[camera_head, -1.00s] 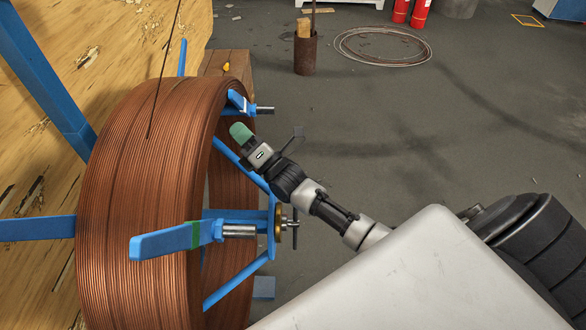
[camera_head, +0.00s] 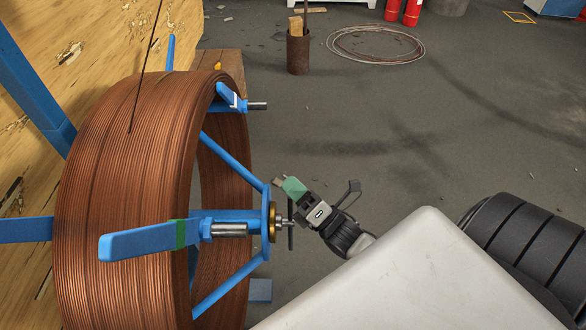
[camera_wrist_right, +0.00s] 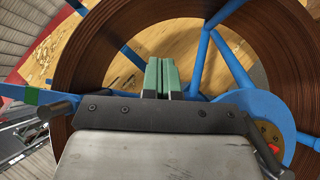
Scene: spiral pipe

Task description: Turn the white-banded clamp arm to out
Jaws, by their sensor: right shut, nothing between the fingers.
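The white-banded clamp arm (camera_head: 227,94) is a short-looking blue bar with a white mark, at the upper right rim of the copper coil (camera_head: 120,180). A metal pin sticks out to the right of it. It appears foreshortened, pointing up and left. My right gripper (camera_head: 284,184) has green fingertips, shut and empty. In the head view it is right of the coil, below the white-banded arm and apart from it. In the right wrist view, the shut fingers (camera_wrist_right: 161,77) show in front of the coil's open middle; I cannot pick out the white band there.
A green-banded blue clamp arm (camera_head: 140,241) extends left across the coil's lower part. A wooden panel (camera_head: 100,45) stands behind.

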